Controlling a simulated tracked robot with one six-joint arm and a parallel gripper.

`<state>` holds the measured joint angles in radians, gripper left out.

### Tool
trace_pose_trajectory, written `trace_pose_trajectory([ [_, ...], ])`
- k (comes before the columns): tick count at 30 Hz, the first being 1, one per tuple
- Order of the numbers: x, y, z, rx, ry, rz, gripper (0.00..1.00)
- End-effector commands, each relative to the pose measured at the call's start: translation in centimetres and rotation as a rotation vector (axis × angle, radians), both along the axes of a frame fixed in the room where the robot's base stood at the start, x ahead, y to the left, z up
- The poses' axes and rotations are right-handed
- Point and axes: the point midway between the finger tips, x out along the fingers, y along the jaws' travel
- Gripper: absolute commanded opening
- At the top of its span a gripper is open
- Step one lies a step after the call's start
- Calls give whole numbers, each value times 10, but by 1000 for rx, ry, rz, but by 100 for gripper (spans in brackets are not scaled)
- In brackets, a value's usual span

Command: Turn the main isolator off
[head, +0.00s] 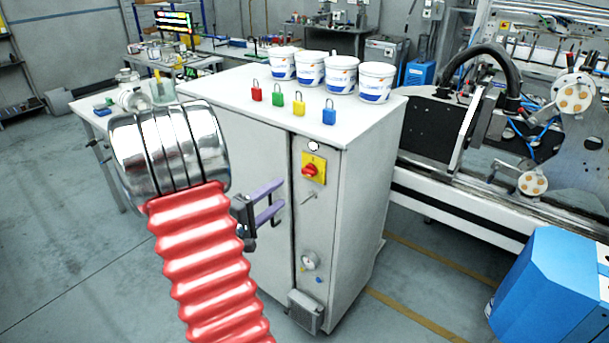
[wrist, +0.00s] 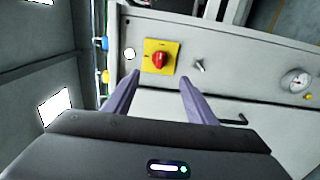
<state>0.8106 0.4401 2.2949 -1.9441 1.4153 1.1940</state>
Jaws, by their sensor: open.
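The main isolator is a red rotary knob (head: 310,170) on a yellow square plate (head: 320,160), high on the narrow front panel of the white cabinet (head: 355,190). In the wrist view the red knob (wrist: 159,60) sits on its yellow plate (wrist: 172,47), beyond the fingertips and a little left of the middle between them. My gripper (head: 268,201) has two purple fingers and is open and empty, in front of the cabinet, lower and left of the knob. In the wrist view my gripper (wrist: 160,82) points at the panel, apart from the knob.
Below the isolator are a small key-like switch (head: 309,195), a gauge (head: 309,261) and a grey box (head: 304,311). A dark handle (wrist: 232,119) sticks out near the right finger. Several padlocks (head: 298,103) and white tubs (head: 342,75) stand on top. A blue machine (head: 545,290) stands right.

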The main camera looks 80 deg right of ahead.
Motion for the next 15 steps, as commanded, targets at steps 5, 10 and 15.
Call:
trace_pose_trajectory([
  [5, -8, -16, 0, 0, 0, -4, 51],
  [10, -18, -37, 0, 1, 1, -4, 51],
  [15, -28, -61, 0, 1, 0, -5, 51],
])
